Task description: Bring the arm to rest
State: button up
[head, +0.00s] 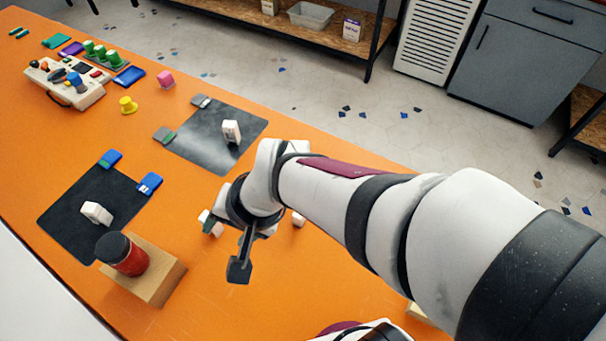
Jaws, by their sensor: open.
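My gripper (239,252) is in the head view, at the end of my white arm, above the orange table (330,262). It points down and away from the camera. One dark finger shows clearly; the rest of the jaws is partly hidden by the wrist. I see nothing held.
Left of my gripper, a red jar with a black lid (121,254) stands on a wooden block (160,280). Two dark plates (70,215) (190,145) each carry a white piece.

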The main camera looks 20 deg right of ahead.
jog(key=s+d+r+g+h, duration=0.2)
jog(key=s+d+h, duration=0.1)
jog(key=s+d, duration=0.8)
jog(key=shift+d+g, duration=0.25)
jog(key=shift+g, duration=0.15)
jog(key=shift+r, duration=0.1)
